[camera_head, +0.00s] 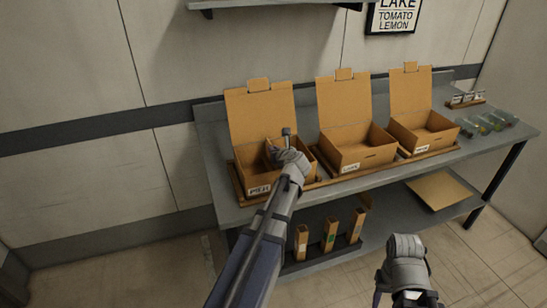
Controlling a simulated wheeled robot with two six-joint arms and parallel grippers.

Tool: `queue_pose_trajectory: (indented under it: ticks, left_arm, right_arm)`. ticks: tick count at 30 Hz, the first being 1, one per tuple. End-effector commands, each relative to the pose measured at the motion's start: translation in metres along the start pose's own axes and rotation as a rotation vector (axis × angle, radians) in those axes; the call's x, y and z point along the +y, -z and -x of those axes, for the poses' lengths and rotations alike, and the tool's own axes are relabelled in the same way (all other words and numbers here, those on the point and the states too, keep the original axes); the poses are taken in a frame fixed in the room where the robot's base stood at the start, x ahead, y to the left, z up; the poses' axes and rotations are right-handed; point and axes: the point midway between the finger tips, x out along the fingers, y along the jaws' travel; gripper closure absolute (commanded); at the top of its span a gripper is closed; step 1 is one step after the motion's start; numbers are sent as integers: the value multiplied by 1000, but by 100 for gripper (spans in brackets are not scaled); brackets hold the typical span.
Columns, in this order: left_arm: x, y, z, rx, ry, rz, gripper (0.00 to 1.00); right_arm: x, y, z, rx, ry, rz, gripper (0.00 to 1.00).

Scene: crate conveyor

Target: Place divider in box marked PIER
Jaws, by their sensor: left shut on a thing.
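The box marked PIER (250,188) is an open cardboard box with its lid raised, at the left end of the row on the table. My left gripper (281,153) is at this box, over its right part, and shut on a cardboard piece that looks like the divider (273,147). The piece is at the box opening; my gripper and arm hide much of it, and I cannot tell whether it touches the bottom. My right gripper (411,297) is low at the bottom edge, away from the boxes; its fingers are unclear.
Two more open boxes stand to the right, a middle one (345,158) and a right one (412,140). Small coloured items (486,124) lie at the table's right end. The lower shelf holds upright narrow cartons (330,233) and a flat cardboard sheet (440,190). A sign (394,16) hangs on the wall.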

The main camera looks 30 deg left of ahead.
Motion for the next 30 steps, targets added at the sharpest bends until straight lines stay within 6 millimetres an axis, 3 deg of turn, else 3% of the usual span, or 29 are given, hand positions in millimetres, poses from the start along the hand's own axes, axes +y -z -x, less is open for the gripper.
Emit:
queue_pose_trajectory:
  ticks: [25, 26, 30]
  left_arm:
    - [0, 14, -6, 0, 0, 0, 100]
    - [0, 14, -6, 0, 0, 0, 90]
    - [0, 14, -6, 0, 0, 0, 74]
  right_arm:
    - [-2, 1, -16, 0, 0, 0, 50]
    - [-2, 1, -16, 0, 0, 0, 50]
    - [-2, 1, -16, 0, 0, 0, 50]
